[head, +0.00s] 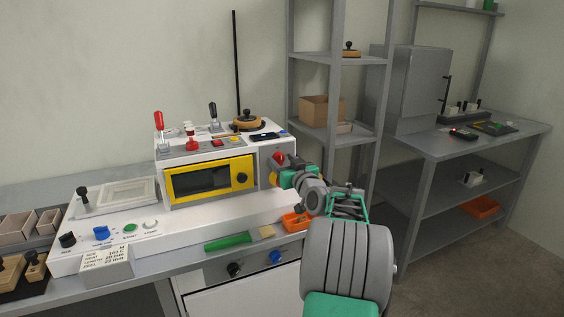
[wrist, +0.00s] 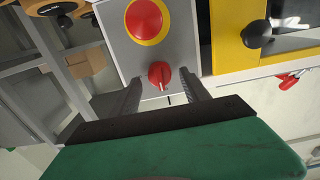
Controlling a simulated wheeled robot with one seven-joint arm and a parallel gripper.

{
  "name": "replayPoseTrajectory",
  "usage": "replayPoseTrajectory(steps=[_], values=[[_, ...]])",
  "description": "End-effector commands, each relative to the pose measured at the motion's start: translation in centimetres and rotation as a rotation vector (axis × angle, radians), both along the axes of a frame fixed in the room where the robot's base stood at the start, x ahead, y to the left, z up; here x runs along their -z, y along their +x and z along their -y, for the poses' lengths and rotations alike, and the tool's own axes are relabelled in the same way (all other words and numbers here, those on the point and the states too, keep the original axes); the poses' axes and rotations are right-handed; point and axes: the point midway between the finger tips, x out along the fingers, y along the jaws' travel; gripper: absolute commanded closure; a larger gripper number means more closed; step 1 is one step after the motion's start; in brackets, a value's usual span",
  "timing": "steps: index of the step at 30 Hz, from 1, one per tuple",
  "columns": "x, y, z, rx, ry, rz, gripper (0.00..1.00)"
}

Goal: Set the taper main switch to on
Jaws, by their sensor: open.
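A red rotary knob (wrist: 159,75) with a pale pointer mark sits on a grey panel (wrist: 185,45), and it looks like the main switch; no label on it is readable. In the wrist view my gripper (wrist: 162,88) is open, with one finger on each side of the knob. I cannot tell whether the fingers touch it. A larger red button on a yellow ring (wrist: 144,20) is beside the knob on the same panel. In the head view my gripper (head: 279,178) is at the right end of the white machine (head: 205,151) and hides the knob.
A yellow-framed window (head: 209,179) with a black knob is on the machine's front. A grey shelf rack (head: 333,130) stands close behind on the right.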

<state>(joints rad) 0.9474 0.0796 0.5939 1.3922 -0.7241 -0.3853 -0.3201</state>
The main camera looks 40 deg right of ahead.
Motion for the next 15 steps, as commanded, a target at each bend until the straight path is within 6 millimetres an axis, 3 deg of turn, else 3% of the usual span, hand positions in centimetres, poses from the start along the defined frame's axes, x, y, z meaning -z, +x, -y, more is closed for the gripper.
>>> replayPoseTrajectory(steps=[9, 15], values=[[0.01, 0.77, 0.19, 0.001, 0.001, -0.001, 0.46], [0.01, 0.75, 0.19, 0.0, 0.0, -0.001, 0.62]])
